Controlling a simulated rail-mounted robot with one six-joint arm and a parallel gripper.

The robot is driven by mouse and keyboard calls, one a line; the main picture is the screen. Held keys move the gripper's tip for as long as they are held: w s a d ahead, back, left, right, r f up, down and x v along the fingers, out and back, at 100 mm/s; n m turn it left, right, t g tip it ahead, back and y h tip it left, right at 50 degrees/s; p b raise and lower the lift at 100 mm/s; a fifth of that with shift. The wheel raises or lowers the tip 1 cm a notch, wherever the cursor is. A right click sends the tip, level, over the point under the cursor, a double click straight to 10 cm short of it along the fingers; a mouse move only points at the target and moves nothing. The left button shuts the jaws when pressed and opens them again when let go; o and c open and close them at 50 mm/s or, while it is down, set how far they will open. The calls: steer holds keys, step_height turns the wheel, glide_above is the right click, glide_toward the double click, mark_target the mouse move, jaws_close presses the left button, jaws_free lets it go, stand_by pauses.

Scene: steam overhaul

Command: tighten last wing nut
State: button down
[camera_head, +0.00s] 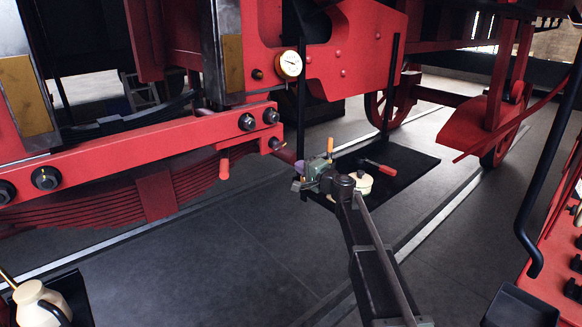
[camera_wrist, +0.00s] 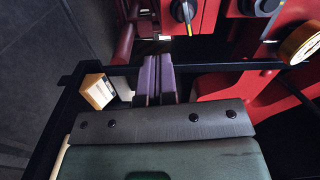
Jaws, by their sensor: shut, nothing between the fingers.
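My gripper (camera_head: 299,168) is low in front of the red frame in the head view, over the left end of a dark mat (camera_head: 408,158). Its purple fingers (camera_wrist: 154,78) are shut together with nothing between them in the wrist view. Dark round fittings (camera_wrist: 184,10) sit on red metal beyond the fingertips, apart from them; one shows a pale bar across its face. I cannot tell for sure whether any is the wing nut. Dark nuts or bolts (camera_head: 247,122) also show on the red beam (camera_head: 150,148) in the head view.
A round gauge (camera_head: 289,65) is on the red frame; it also shows in the wrist view (camera_wrist: 302,42). A cream jug (camera_head: 36,300) stands lower left. The grey floor between is clear.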

step_height(320, 180, down, 11)
steer(key=w+a+m+y+b, duration=0.2)
steer(key=y+b, duration=0.1)
steer(key=b, duration=0.7)
steer(key=m+y+b, duration=0.4)
steer(key=m+y, duration=0.3)
steer(key=m, duration=0.3)
glide_toward(275, 149)
steer(key=p+x, duration=0.4)
steer(key=w+p+x, duration=0.1)
steer(key=p+x, duration=0.1)
steer(key=shift+w+f+p, duration=0.1)
steer(key=shift+f+p, duration=0.15)
steer(key=shift+p, duration=0.1)
steer(key=shift+w+a+r, duration=0.15)
steer(key=shift+a, duration=0.15)
